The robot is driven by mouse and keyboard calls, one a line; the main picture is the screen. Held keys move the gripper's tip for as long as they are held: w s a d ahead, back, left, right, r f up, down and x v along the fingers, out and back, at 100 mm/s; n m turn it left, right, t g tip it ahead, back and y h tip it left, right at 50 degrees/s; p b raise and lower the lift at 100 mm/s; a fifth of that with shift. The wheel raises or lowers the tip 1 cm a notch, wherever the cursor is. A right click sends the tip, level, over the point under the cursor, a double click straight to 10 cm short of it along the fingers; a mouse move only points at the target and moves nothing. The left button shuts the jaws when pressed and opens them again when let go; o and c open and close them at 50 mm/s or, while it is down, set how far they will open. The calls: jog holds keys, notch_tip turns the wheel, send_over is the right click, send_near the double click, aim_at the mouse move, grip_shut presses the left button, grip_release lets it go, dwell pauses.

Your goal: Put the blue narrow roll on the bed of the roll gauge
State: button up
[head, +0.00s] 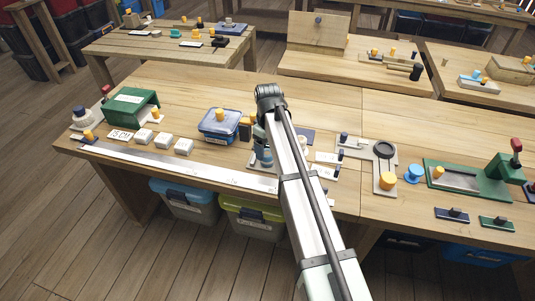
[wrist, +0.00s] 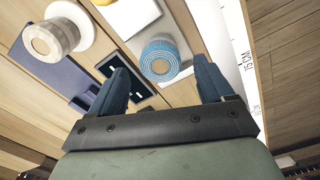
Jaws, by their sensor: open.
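A blue ribbed roll (wrist: 160,58) with a pale core shows in the wrist view, ahead of my gripper (wrist: 165,82) and between the lines of its two fingers. The jaws are open and empty; I see no contact with the roll. In the head view my gripper (head: 262,160) is low over the middle of the bench, and my arm hides much of what is there. A small blue spool (head: 413,173) stands on the right bench. A green device with a grey flat bed (head: 460,181) stands at the right; I cannot tell whether it is the roll gauge.
A cream roll (wrist: 52,38) and a dark plate (wrist: 122,78) lie close to the fingers. A long white ruler strip (head: 190,165) runs along the front edge. A blue lidded box (head: 219,124) stands left of my gripper. A grey plate with a ring (head: 384,150) lies to the right.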

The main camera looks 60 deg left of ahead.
aim_at(268, 153)
notch_tip(268, 153, up, 7)
dwell(0.4)
